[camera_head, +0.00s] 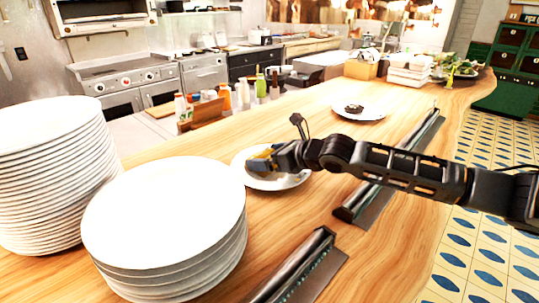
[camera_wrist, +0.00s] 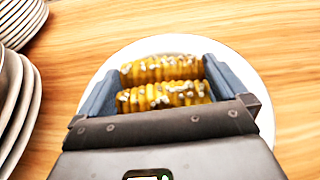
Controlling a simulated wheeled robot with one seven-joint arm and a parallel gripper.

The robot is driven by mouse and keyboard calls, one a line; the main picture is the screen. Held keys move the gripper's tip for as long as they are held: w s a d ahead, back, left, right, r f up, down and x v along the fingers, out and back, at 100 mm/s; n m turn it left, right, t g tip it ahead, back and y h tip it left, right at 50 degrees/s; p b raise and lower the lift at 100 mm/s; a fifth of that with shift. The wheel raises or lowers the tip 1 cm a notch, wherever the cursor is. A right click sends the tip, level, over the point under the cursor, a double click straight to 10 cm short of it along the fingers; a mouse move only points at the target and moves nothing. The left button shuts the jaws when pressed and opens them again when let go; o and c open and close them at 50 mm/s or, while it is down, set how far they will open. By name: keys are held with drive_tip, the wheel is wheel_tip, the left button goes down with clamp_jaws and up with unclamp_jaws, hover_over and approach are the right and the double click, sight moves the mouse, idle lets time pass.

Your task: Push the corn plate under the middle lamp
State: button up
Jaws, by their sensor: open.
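The corn plate (camera_head: 274,184) is a white round plate on the wooden counter, just behind the front plate stack. In the wrist view the plate (camera_wrist: 248,75) carries two pieces of grilled corn (camera_wrist: 162,83) with white topping. My gripper (camera_head: 262,160) is low over the plate in the head view, partly hiding the corn. In the wrist view my gripper (camera_wrist: 160,68) is open, with one blue-grey finger on each side of the corn. I cannot tell whether the fingers touch the corn or plate. No lamp can be made out clearly, so the middle lamp's place is not shown.
Tall white plate stacks (camera_head: 165,215) (camera_head: 45,165) stand at the left, close to the corn plate. A second plate with dark food (camera_head: 355,108) sits farther along the counter. Metal rails (camera_head: 395,165) (camera_head: 300,265) lie along the right side. Bottles (camera_head: 243,92) stand behind. Bare wood separates the two plates.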

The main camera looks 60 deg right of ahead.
drive_tip(key=c, duration=1.2)
drive_tip(key=shift+d, duration=0.1)
